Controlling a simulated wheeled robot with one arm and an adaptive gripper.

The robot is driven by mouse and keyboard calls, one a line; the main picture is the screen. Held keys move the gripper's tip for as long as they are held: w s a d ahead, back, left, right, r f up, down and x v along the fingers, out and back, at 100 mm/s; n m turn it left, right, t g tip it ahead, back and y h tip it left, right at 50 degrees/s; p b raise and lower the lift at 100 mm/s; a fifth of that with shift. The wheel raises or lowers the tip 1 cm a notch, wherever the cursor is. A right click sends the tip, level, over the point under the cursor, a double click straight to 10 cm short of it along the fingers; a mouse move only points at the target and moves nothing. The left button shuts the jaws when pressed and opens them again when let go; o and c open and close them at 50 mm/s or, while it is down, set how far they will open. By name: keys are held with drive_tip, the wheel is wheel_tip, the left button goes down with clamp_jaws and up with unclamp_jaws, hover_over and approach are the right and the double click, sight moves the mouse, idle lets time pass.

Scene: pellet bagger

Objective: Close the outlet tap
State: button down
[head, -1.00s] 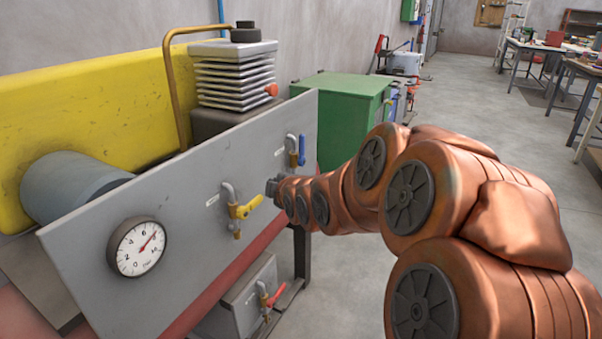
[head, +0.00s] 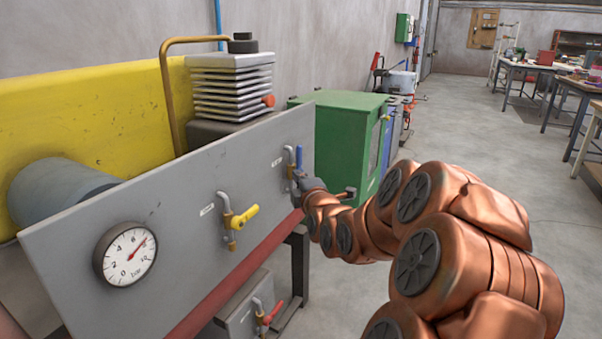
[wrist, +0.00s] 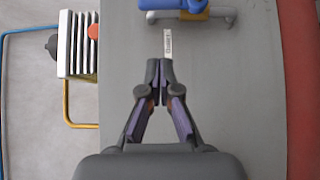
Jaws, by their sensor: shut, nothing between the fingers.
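A tap with a blue lever (head: 298,158) sits at the right end of the grey panel (head: 160,210); its lever stands upright, in line with its pipe. In the wrist view the blue lever (wrist: 187,4) is at the top edge, partly cut off. A tap with a yellow lever (head: 244,216) is mid-panel, its lever pointing right, across its pipe. A red-levered tap (head: 271,312) is lower down. The tap labels are too small to read. My gripper (wrist: 166,68) is shut and empty, its tips just short of a white label (wrist: 168,42) and apart from the blue lever.
A round pressure gauge (head: 126,254) is on the left of the panel. A finned compressor head (head: 230,85) with a copper pipe stands behind it. A green cabinet (head: 340,140) stands beyond the panel's right end. Open floor lies to the right.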

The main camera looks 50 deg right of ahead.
sight(299, 161)
drive_tip(key=shift+w+d+p, duration=1.8)
drive_tip(key=shift+w+d, duration=1.9)
drive_tip(key=shift+w, duration=0.15)
drive_tip(key=shift+r+m+g, duration=0.1)
drive_tip(key=shift+m+g, duration=0.2)
drive_tip(key=shift+m, duration=0.1)
